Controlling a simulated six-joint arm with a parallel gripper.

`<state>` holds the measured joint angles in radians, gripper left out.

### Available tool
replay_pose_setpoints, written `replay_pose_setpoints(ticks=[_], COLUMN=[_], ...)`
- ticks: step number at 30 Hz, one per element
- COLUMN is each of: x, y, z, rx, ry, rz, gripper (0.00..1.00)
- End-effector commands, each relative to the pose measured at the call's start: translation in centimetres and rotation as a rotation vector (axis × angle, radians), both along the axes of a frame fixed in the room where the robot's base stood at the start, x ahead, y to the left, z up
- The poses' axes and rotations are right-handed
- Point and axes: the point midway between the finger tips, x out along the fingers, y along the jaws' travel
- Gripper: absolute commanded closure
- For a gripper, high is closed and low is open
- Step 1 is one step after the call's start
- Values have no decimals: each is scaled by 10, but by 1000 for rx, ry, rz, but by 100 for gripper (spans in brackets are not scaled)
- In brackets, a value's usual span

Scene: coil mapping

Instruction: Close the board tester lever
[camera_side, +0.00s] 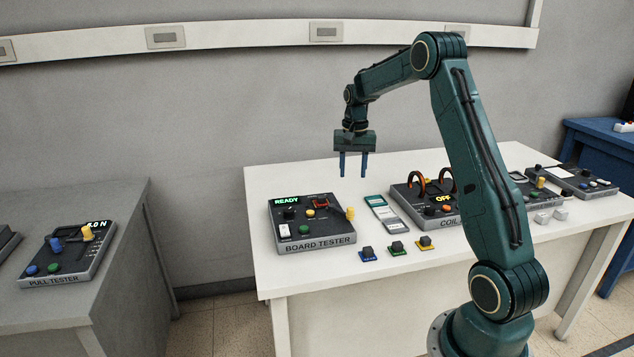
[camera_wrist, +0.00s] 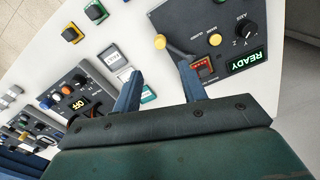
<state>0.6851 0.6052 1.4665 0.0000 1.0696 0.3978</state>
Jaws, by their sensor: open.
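The board tester (camera_side: 312,239) is a dark sloped box at the left of the white table, with its display (camera_side: 286,201) reading READY. A lever with a yellow knob (camera_side: 350,214) sticks out at its right edge; in the wrist view the yellow knob (camera_wrist: 160,41) sits at the end of a dark arm beside a red socket (camera_wrist: 203,66). The red socket also shows in the side view (camera_side: 321,204). My gripper (camera_side: 354,176) is open and empty, pointing down above and behind the board tester, apart from the lever. In the wrist view my gripper's fingers (camera_wrist: 160,85) flank the space near the socket.
Blue, green and yellow small blocks (camera_side: 397,248) stand at the table's front. A coil unit (camera_side: 428,205) reading OFF is farther right. A pull tester (camera_side: 68,254) is on the separate grey table at left.

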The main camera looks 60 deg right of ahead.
Motion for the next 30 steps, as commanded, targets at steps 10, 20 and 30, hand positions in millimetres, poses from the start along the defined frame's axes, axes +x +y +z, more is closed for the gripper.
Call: replay_pose_setpoints(ticks=[10, 20, 30], x=[0, -1, 0], y=[1, 1, 0], z=[-37, -88, -126], rx=[2, 3, 0], ry=[2, 4, 1], rz=[1, 1, 1], gripper=[58, 58, 58])
